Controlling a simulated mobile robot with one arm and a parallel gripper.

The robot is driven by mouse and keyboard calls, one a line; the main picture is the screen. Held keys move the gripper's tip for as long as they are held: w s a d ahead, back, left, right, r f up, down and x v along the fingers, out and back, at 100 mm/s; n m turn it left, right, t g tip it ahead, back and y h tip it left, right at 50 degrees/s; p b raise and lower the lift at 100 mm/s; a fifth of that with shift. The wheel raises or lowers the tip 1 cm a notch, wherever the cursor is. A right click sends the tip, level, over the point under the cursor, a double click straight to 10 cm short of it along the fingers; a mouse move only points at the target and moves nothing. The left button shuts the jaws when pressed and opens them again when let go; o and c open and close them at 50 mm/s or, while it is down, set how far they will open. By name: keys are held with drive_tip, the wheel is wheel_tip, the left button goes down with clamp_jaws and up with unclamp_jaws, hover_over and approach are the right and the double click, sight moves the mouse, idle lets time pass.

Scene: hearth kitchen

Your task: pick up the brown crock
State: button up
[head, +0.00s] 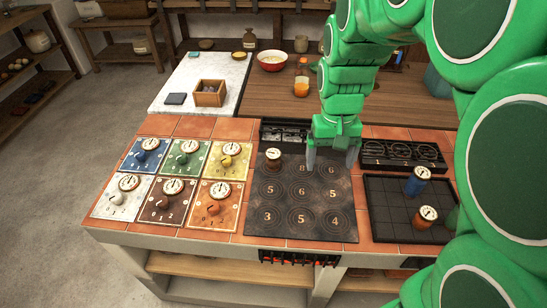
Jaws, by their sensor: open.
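A small dark brown crock (273,162) with a cream, dial-like top stands upright at the back left of the black numbered plate (283,228). My gripper (331,164) is open and points down over the back right of the same plate. It is to the right of the brown crock and apart from it. Nothing shows between its fingers. An orange-brown crock (426,221) and a blue crock (415,184) stand in the black gridded tray (382,213) on the right.
Six coloured panels with knobs and dials, including a brown panel (167,206), cover the left counter. A black rack (400,153) lies behind the gridded tray. My arm hides the right side.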

drive_tip(key=w+a+f+n, duration=0.1)
drive_tip(key=w+a+f, duration=0.2)
drive_tip(key=w, duration=0.2)
drive_tip(key=w+a+f, duration=0.3)
drive_tip(key=w, duration=0.3)
drive_tip(key=n+t, duration=0.1)
hover_over(273, 153)
drive_tip(key=f, duration=0.7)
drive_tip(key=shift+s+d+f, duration=0.15)
drive_tip(key=shift+s+d, duration=0.05)
drive_tip(key=shift+d, duration=0.2)
drive_tip(key=shift+w+a+f, duration=0.25)
drive_tip(key=shift+a+f, duration=0.1)
drive_tip(key=shift+f, duration=0.35)
drive_tip(key=shift+s+f, duration=0.15)
drive_tip(key=shift+f, duration=3.5)
drive_tip(key=shift+c, duration=0.2)
drive_tip(key=c, duration=1.4)
drive_tip(key=shift+r, duration=0.1)
